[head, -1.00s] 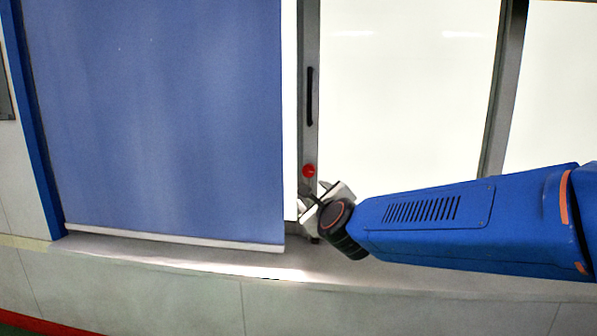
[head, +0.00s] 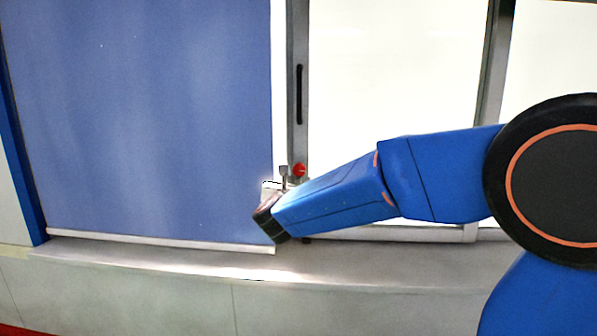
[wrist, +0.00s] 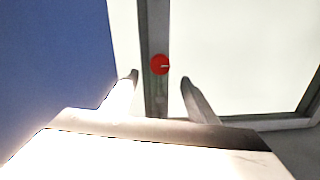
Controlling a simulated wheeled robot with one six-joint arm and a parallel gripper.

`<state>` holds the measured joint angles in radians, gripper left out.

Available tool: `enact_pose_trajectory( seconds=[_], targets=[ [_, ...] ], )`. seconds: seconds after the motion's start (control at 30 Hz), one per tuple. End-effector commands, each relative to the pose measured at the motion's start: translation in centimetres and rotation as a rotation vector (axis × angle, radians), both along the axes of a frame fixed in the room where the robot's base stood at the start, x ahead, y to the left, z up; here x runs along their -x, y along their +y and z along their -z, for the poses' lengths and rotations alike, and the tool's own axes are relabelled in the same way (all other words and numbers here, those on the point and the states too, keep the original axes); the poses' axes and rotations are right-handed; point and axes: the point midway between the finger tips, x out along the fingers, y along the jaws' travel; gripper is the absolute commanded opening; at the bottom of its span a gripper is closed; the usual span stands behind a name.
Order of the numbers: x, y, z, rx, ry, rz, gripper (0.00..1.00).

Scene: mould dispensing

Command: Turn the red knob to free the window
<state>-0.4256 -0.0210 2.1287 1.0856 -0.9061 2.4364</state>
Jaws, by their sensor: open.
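The red knob (head: 299,170) is a small round knob on the grey window frame (head: 298,130), below a black handle. In the wrist view the knob (wrist: 159,65) shows with a light mark on its face, beyond the fingertips and roughly between them. My gripper (wrist: 158,80) is open and empty, its two fingers spread with the frame between them in the picture. In the head view my gripper (head: 279,176) is just left of the knob and partly hidden behind my wrist. I cannot tell the exact gap to the knob.
A blue blind (head: 150,120) hangs left of the frame, its white bottom bar (head: 160,241) near the sill (head: 330,262). The black handle (head: 299,93) sits above the knob. Bright window panes (head: 395,85) lie to the right.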

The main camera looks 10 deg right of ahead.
Motion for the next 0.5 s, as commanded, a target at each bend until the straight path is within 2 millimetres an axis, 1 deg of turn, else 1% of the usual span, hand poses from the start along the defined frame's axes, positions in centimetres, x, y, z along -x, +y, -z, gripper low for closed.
enact_pose_trajectory(
  seconds=[0.1,0.5],
  targets=[
    [-2.1,-0.8,0.0,0.001,0.001,0.002,0.53],
    [-8.4,-3.1,0.1,0.001,0.0,0.001,0.53]
  ],
)
